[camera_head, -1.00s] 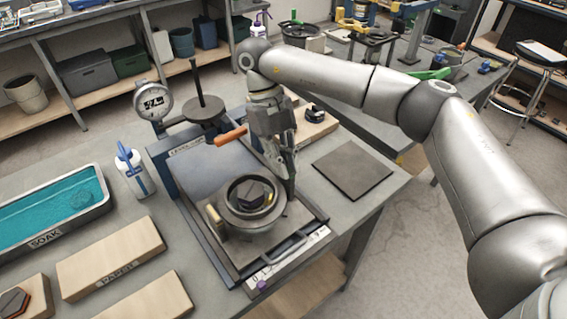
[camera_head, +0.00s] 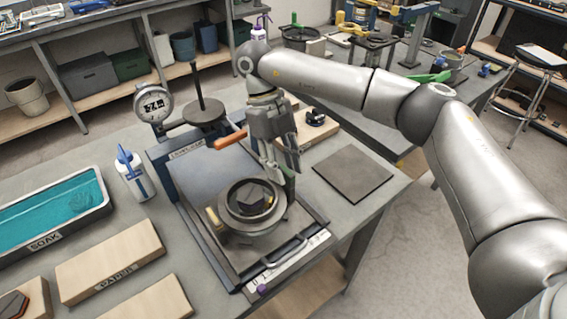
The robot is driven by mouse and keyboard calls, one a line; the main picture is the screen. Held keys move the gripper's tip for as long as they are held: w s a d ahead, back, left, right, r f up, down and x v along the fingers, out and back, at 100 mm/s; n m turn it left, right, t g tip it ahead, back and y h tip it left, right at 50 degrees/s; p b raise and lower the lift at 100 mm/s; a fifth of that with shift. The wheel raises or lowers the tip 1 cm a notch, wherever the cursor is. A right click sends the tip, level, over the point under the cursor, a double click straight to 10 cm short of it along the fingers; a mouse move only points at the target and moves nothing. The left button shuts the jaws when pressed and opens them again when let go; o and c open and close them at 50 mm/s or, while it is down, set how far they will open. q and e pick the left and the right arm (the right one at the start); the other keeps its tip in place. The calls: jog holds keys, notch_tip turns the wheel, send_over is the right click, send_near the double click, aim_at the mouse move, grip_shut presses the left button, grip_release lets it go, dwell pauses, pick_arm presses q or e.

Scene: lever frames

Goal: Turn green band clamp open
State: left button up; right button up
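My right gripper (camera_head: 281,164) points down just above and behind the round metal ring assembly (camera_head: 252,203) on the press plate. Its fingers overlap in this view, so I cannot tell how far apart they are, and I see nothing held in them. A dark hexagonal piece sits inside the ring. A green handle-like part (camera_head: 430,77) shows on the back table behind my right arm, and another small green part (camera_head: 295,19) stands on a dark pot there. I cannot tell which green part is the band clamp. My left gripper is not in view.
An orange-handled lever (camera_head: 231,139) lies close to the left of my gripper. A dial gauge (camera_head: 153,103) stands behind the plate. A dark square mat (camera_head: 352,175) is bare.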

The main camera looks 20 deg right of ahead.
jog(key=shift+r, duration=0.1)
jog(key=v, duration=1.2)
